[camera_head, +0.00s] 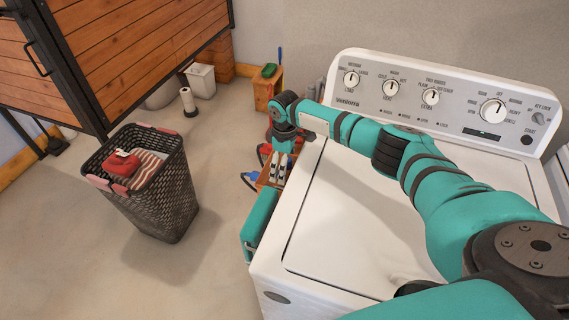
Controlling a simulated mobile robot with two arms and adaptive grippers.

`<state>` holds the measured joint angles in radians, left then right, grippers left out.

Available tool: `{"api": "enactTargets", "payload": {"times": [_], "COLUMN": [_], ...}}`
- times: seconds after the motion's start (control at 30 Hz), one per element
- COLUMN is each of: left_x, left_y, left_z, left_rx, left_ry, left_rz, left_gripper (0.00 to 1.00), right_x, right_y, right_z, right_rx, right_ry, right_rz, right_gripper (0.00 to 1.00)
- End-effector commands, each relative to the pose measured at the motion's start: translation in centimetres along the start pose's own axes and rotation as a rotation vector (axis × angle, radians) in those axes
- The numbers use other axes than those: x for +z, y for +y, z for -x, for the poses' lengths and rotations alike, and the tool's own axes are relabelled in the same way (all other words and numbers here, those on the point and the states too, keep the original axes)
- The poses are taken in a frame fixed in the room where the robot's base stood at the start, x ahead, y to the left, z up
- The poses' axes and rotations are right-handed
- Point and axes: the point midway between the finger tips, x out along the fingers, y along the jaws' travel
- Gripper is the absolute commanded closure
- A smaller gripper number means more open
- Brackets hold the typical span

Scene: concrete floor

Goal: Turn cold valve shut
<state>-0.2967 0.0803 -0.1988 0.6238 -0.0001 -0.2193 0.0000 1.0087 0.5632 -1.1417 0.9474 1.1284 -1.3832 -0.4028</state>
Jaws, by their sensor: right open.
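My right arm reaches over the washing machine (345,215), and its gripper (277,180) points down beside the machine's back left side. The gripper is open, its fingers slightly apart. A small blue part (249,181), possibly the cold valve's handle, shows just left of the fingers. A red part (264,151) shows a little above it, partly behind the gripper. The fingers overlap this area in the picture, and I cannot tell whether they touch either part. The valve body is largely hidden. My left gripper is not in view.
A dark laundry basket (165,205) with cloths stands on the floor at left. A small wooden box (266,88) with a green item stands behind the gripper. A white bin (201,80) and a paper roll (188,101) are farther back. Floor between basket and washer is clear.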

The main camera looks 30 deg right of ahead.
Motion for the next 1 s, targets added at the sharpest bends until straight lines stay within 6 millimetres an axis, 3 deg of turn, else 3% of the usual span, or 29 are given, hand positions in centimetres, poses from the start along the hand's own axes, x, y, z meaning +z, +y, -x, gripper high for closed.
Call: {"api": "enactTargets", "payload": {"times": [0.33, 0.9, 1.0], "left_x": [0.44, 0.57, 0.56], "left_y": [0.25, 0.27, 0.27], "left_z": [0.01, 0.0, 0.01], "left_rx": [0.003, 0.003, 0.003], "left_ry": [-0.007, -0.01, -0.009], "left_rz": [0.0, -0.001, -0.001], "left_gripper": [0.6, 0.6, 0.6], "right_x": [-0.02, -0.02, -0.02], "right_y": [-0.05, -0.26, -0.32], "right_z": [-0.42, -0.53, -0.57], "right_rx": [0.0, -0.005, -0.007], "right_ry": [0.001, -0.002, -0.002], "right_rz": [0.001, 0.003, 0.002], "right_gripper": [0.01, 0.76, 0.79]}}
